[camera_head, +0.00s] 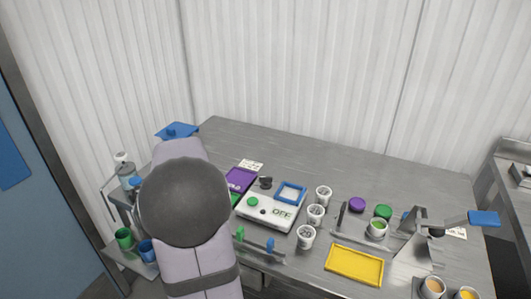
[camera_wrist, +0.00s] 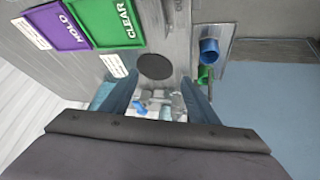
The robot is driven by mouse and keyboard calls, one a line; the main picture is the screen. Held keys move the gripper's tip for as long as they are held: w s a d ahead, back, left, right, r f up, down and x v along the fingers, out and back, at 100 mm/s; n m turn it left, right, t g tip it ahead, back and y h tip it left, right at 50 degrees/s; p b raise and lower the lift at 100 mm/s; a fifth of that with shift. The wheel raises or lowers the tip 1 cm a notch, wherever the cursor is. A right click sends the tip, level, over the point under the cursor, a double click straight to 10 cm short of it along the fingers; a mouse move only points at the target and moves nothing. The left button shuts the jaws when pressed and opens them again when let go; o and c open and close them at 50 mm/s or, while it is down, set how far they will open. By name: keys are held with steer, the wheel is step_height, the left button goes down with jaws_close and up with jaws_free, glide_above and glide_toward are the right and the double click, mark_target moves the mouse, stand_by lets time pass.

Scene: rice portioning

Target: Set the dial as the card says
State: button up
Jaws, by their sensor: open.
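A white device (camera_head: 287,224) with a green button, a blue-framed square and a panel reading OFF stands on the table in the head view. A small white card (camera_head: 251,165) with print too small to read lies behind it. I cannot tell for sure which part is the dial; a small dark object (camera_head: 265,183) sits by the device's back edge. In the wrist view my gripper (camera_wrist: 154,102) is open, its two bluish fingers apart with nothing held between them. A flat black disc (camera_wrist: 155,66) lies beyond the fingertips. In the head view my arm hides the gripper.
A purple HOLD plate (camera_wrist: 60,26) and a green CLEAR plate (camera_wrist: 114,20) lie beside printed cards. White cups (camera_head: 316,214), a yellow tray (camera_head: 354,265) and a metal stand (camera_head: 412,245) stand to the right. A blue cup (camera_wrist: 209,51) is on the side rack.

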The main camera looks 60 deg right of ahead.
steer(key=s+d+r+m+g+p, duration=0.2)
steer(key=s+d+r+m+p, duration=0.25)
steer(key=s+d, duration=0.4)
steer(key=m+g+h+p, duration=0.1)
steer(key=m+g+p, duration=0.1)
steer(key=m+p, duration=0.3)
glide_toward(266, 177)
steer(key=m+b, duration=0.1)
steer(key=shift+p+x, duration=1.1)
steer(key=shift+x, duration=2.95)
steer(key=shift+w, duration=0.1)
steer(key=c, duration=1.1)
